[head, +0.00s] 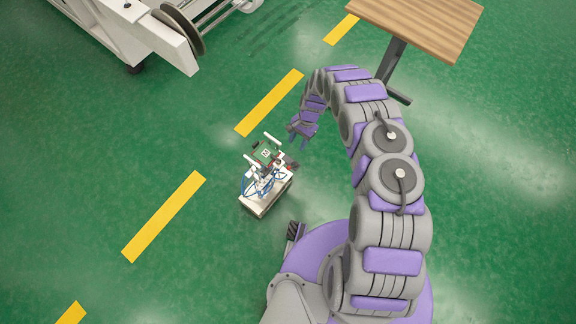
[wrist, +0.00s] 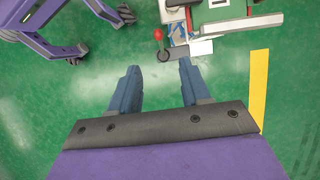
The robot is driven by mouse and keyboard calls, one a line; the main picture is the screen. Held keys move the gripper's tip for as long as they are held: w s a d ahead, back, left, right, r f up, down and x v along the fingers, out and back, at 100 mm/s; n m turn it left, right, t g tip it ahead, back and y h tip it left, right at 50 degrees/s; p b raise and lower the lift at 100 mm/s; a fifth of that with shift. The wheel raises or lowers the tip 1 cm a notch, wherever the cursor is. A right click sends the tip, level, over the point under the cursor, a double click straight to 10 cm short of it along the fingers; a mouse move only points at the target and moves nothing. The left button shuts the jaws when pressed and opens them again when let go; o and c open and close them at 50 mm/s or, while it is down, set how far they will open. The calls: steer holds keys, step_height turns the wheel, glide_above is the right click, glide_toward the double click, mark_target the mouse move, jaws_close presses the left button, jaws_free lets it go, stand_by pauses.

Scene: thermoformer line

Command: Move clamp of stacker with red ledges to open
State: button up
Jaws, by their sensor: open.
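Whether this is the clamp, and how the clamp is set, I cannot tell. My gripper (head: 301,141) is open and empty, just right of the stacker; its blue fingers (wrist: 159,66) point toward the knob, apart from it.
A wooden-topped table (head: 425,25) stands at the upper right. A large white machine with a roller (head: 150,30) is at the upper left. Yellow floor stripes (head: 165,215) run left of the stacker. The green floor around is mostly clear.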

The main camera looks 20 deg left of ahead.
mark_target(289, 166)
steer(key=b+x, duration=0.4)
steer(key=x, duration=1.2)
steer(key=shift+s+d+f, duration=0.15)
steer(key=shift+s+f, duration=0.15)
steer(key=shift+f, duration=0.05)
steer(key=shift+c, duration=0.3)
jaws_close()
